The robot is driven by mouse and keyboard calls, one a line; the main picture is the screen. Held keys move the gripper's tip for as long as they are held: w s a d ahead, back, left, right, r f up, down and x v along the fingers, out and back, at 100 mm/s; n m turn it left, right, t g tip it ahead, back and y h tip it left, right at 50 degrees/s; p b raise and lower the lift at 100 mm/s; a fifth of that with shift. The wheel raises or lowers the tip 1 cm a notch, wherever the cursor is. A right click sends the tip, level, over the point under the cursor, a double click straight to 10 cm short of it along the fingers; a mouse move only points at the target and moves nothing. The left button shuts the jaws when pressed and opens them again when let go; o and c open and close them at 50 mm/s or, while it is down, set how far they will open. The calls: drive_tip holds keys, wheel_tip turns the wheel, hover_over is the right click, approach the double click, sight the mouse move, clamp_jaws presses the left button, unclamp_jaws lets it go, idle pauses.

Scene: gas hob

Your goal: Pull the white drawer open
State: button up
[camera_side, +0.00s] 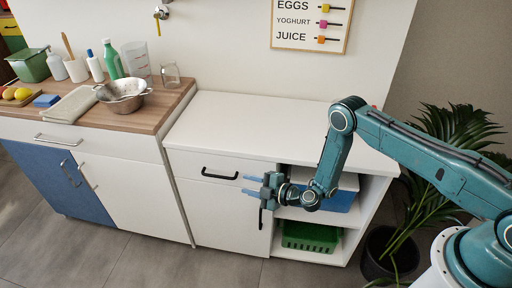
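The white drawer (190,165) is shut, its front level with the cabinet (280,113) under the white worktop. Its black bar handle (219,175) is in plain view. My gripper (251,185) is in front of the cabinet, just right of the handle, with its fingers pointing left toward it. The two light-blue fingertips are apart with nothing between them. They look clear of the handle, but the exact depth gap cannot be told. The gripper hides part of the drawer's right end.
Below the drawer is a white door with a black vertical handle (261,219). Open shelves to the right hold a blue-and-white box (343,200) and a green basket (311,237). A potted plant (440,140) stands at the right. The floor (225,268) before the cabinet is clear.

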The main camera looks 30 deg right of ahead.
sight(221, 177)
drive_tip(key=shift+x, duration=5.6)
clamp_jaws()
